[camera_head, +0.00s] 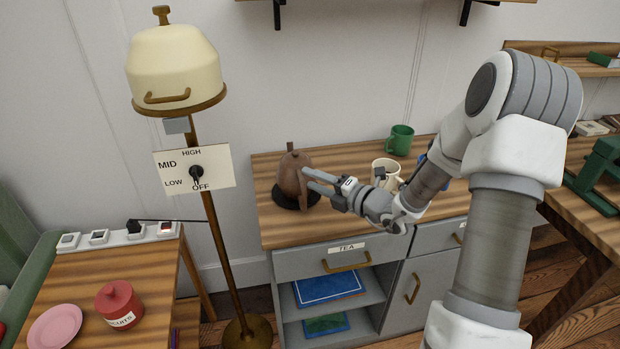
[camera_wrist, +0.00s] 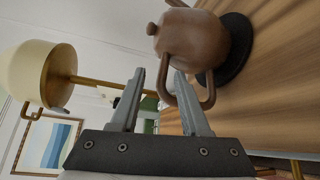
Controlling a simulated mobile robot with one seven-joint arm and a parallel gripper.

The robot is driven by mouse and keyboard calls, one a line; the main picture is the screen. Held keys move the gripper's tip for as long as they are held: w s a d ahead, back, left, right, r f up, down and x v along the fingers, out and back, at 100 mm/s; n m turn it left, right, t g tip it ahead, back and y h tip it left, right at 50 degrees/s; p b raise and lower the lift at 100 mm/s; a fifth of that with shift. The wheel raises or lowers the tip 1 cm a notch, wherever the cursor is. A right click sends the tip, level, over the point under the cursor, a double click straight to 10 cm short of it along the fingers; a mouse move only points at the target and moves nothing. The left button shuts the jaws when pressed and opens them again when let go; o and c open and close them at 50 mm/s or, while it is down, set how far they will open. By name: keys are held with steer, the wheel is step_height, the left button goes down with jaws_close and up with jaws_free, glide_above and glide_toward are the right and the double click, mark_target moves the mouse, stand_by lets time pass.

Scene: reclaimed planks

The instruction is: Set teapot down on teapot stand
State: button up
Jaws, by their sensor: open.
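The brown teapot (camera_head: 292,176) rests upright on the black round teapot stand (camera_head: 283,200), on the wooden top of the grey cabinet. In the wrist view the teapot (camera_wrist: 195,40) shows with its handle towards me, and the dark stand (camera_wrist: 240,42) lies under it. My gripper (camera_head: 307,181) is open at the teapot's right side. In the wrist view my two fingers (camera_wrist: 160,72) are spread, with part of the handle loop showing between them and part beyond the right finger. I cannot tell whether a finger touches the handle.
A cream mug (camera_head: 384,170) stands close behind my wrist, and a green mug (camera_head: 400,140) stands further back. A lamp with a cream shade (camera_head: 173,65) and dial plate stands left of the cabinet (camera_head: 300,258). The cabinet top's front left is clear.

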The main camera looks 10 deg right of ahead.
steer(key=p+v, duration=0.1)
steer(key=v, duration=0.9)
steer(key=shift+s+p, duration=0.2)
steer(key=shift+p, duration=0.1)
